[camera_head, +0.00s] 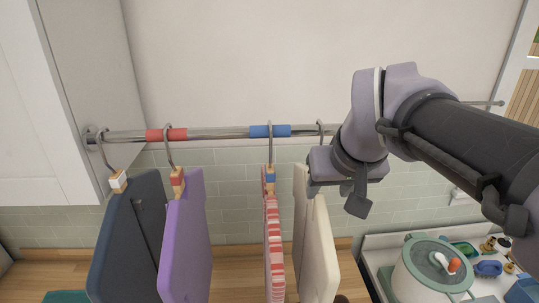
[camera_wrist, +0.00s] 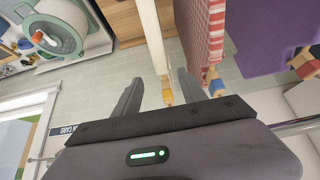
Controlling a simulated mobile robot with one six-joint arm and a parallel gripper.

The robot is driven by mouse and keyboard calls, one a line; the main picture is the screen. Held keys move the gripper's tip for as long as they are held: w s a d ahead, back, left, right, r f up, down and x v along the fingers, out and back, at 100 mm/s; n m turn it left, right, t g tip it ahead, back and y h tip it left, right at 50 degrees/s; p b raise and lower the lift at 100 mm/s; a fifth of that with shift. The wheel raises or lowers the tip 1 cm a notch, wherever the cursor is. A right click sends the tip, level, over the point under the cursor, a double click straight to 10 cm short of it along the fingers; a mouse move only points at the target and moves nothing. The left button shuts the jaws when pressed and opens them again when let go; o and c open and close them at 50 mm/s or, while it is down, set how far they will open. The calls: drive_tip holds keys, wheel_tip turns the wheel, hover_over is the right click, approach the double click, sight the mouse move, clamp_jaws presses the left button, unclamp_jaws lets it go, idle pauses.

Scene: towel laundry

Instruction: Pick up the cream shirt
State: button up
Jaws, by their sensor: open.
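The cream shirt (camera_head: 318,248) hangs from a hook on the metal rail, right of the red-and-white striped cloth (camera_head: 274,248). In the wrist view the cream shirt (camera_wrist: 149,40) extends up from its yellow clip (camera_wrist: 168,95). My gripper (camera_head: 336,198) is at the upper part of the cream shirt, just under the rail. In the wrist view my gripper (camera_wrist: 157,82) is open, with one dark finger on each side of the shirt's clip end. Whether either finger touches the cloth I cannot tell. My arm hides part of the rail.
The rail (camera_head: 218,135) carries red and blue bands. A purple cloth (camera_head: 184,245) and a dark blue cloth (camera_head: 127,240) hang to the left. A white cabinet (camera_head: 45,100) stands at the left. A lidded pot (camera_head: 432,268) sits at the lower right.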

sight(321, 198)
drive_tip(key=b+x, duration=0.1)
drive_tip(key=x, duration=0.3)
drive_tip(key=b+x, duration=0.2)
drive_tip(key=x, duration=0.3)
drive_tip(key=shift+w, duration=0.35)
drive_tip(key=shift+s, duration=0.25)
drive_tip(key=b+x, duration=0.2)
drive_tip(key=x, duration=0.3)
drive_tip(key=shift+w+a+r+b, duration=0.1)
drive_tip(key=shift+a+b, duration=0.05)
drive_tip(key=shift+b, duration=0.25)
drive_tip(key=shift+w+r, duration=0.1)
drive_tip(key=shift+r, duration=0.05)
drive_tip(key=shift+s+r, duration=0.1)
drive_tip(key=shift+s, duration=0.15)
drive_tip(key=shift+c, duration=1.1)
drive_tip(key=shift+w, duration=0.1)
clamp_jaws()
